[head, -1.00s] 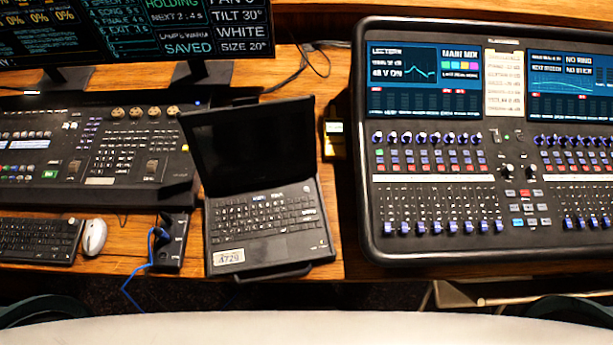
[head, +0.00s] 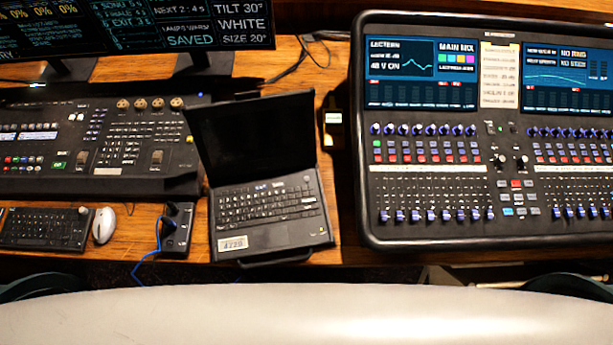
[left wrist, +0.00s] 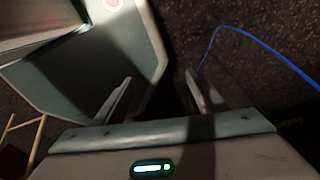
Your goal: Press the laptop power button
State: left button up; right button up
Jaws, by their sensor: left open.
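The black laptop (head: 264,205) stands open on the wooden desk, left of centre in the head view, with a dark screen (head: 250,138) and a numbered label on its front left corner. I cannot make out its power button clearly at this size. My left gripper (left wrist: 158,92) shows only in the left wrist view. Its two fingers are apart with nothing between them, over dark carpet, away from the laptop. My right gripper is in neither view.
A large mixing console (head: 480,150) stands right of the laptop. A lighting desk (head: 110,145), a keyboard (head: 45,228), a white mouse (head: 104,225) and a small black box (head: 178,230) with a blue cable (head: 150,258) lie to its left. The cable (left wrist: 265,40) hangs near my left gripper.

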pick_arm(q)
grip_shut()
dwell(1.7)
